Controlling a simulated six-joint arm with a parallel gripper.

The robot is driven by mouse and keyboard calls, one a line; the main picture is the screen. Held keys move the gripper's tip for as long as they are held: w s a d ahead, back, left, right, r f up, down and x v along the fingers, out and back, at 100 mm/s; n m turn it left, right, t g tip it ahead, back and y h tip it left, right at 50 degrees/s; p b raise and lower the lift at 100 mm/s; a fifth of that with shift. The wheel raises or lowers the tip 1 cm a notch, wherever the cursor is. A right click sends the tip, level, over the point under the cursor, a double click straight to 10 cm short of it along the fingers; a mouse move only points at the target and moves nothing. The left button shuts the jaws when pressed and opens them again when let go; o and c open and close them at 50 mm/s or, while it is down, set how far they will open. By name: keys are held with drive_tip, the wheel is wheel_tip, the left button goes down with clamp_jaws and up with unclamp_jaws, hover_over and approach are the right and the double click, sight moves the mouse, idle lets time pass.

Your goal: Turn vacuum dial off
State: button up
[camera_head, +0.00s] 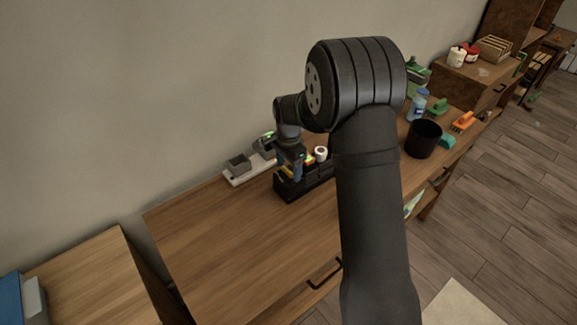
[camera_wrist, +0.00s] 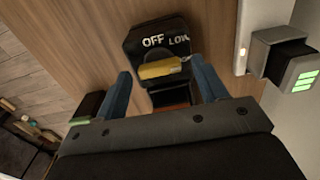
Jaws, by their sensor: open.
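The yellow dial (camera_wrist: 160,69) sits on a black panel (camera_wrist: 138,42) in the wrist view, below the white words OFF and LOW. It lies nearly crosswise, its right end tilted slightly up toward the LOW side. My gripper (camera_wrist: 163,82) is open, with one blue finger to the left of the dial and one to the right. I cannot tell whether either finger touches it. In the head view my gripper (camera_head: 292,170) is down at the black unit (camera_head: 305,187) on the wooden table, and the dial is hard to make out there.
A light base with a grey box (camera_head: 238,163) stands left of the black unit. A white roll (camera_head: 320,153) is at the unit's right. A black cup (camera_head: 424,138), a blue bottle (camera_head: 417,105) and an orange tool (camera_head: 463,121) stand farther right. The table's front left is clear.

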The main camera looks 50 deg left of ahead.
drive_tip(key=c, duration=1)
drive_tip(key=n, duration=0.4)
drive_tip(key=shift+a+n, duration=0.1)
drive_tip(key=shift+n, duration=0.3)
drive_tip(key=n, duration=0.4)
drive_tip(key=shift+a+n, duration=0.1)
drive_tip(key=shift+n, duration=0.2)
drive_tip(key=n, duration=0.4)
drive_tip(key=shift+s, duration=0.1)
drive_tip(key=shift+n, duration=2.2)
